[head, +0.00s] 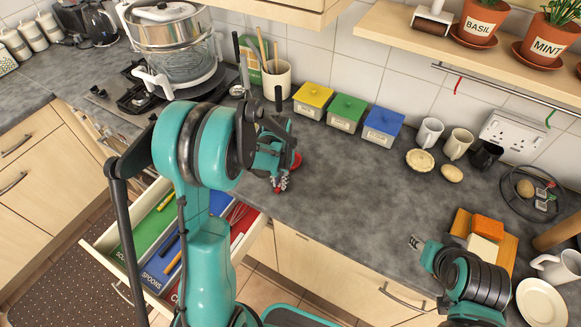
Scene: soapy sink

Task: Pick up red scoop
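A red object (297,160), which looks like the red scoop, shows on the counter behind and beside my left gripper. Most of it is hidden by the gripper. My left gripper (281,183) points down over the counter near its front edge, right at the red object. A bit of red also shows at its fingertips. I cannot tell whether the fingers are closed around it. My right gripper (416,243) is over the front part of the counter at the right, well away from the red object, and its fingers are too small to read.
An open drawer (103,243) with green, blue and red compartments holding utensils is below the counter. Yellow (313,97), green (346,110) and blue (382,125) boxes stand along the wall. A utensil crock (277,82) is at their left. The middle counter is clear.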

